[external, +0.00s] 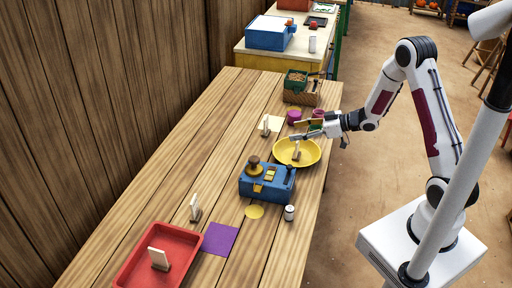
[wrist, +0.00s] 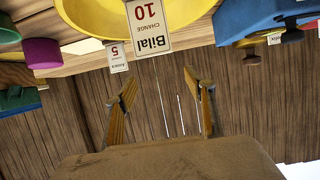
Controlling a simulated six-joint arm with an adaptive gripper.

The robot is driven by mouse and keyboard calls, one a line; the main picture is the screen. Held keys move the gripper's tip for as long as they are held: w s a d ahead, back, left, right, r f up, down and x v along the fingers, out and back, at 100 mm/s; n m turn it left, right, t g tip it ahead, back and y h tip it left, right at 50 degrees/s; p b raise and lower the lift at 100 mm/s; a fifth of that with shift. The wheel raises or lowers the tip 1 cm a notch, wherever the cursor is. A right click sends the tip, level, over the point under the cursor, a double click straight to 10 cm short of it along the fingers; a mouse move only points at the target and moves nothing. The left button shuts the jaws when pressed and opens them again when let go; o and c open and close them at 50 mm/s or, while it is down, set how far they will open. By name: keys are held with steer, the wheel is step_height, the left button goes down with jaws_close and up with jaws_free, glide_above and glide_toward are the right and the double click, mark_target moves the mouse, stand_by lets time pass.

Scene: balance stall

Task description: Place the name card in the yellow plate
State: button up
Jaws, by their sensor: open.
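A white name card (external: 296,150) appears to stand upright in the yellow plate (external: 313,157) on the wooden table. In the wrist view the same card (wrist: 150,27) reads "Bilal 10 change" and overlaps the rim of the yellow plate (wrist: 84,20). My gripper (external: 297,130) is over the far side of the plate, close to the card but apart from it. In the wrist view my gripper (wrist: 163,80) has its fingers spread with nothing between them.
Other cards stand behind the plate (external: 265,126), on the table's left side (external: 195,208) and in a red tray (external: 123,277). A blue device (external: 267,185) stands in front of the plate.

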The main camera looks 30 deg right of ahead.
steer(key=shift+w+d+r+h, duration=0.15)
steer(key=shift+d+r+h, duration=0.15)
steer(key=shift+d+r, duration=0.1)
steer(key=s+d+r+m+h, duration=0.3)
steer(key=s+d+r+h, duration=0.15)
steer(key=d+r, duration=0.3)
steer(key=s+d+r+m+h, duration=0.2)
steer(key=s+d+r+h, duration=0.1)
steer(key=d+r+h, duration=0.4)
steer(key=s+a+r+m+g+y, duration=0.1)
steer(key=s+m+g, duration=0.1)
steer(key=s, duration=1.2)
steer(key=s+a+r+m+g+y, duration=0.1)
steer(key=s+a+m+g, duration=0.1)
steer(key=s, duration=1.2)
steer(key=shift+s+a+r, duration=0.15)
steer(key=shift+s+r, duration=0.1)
steer(key=shift+s, duration=0.05)
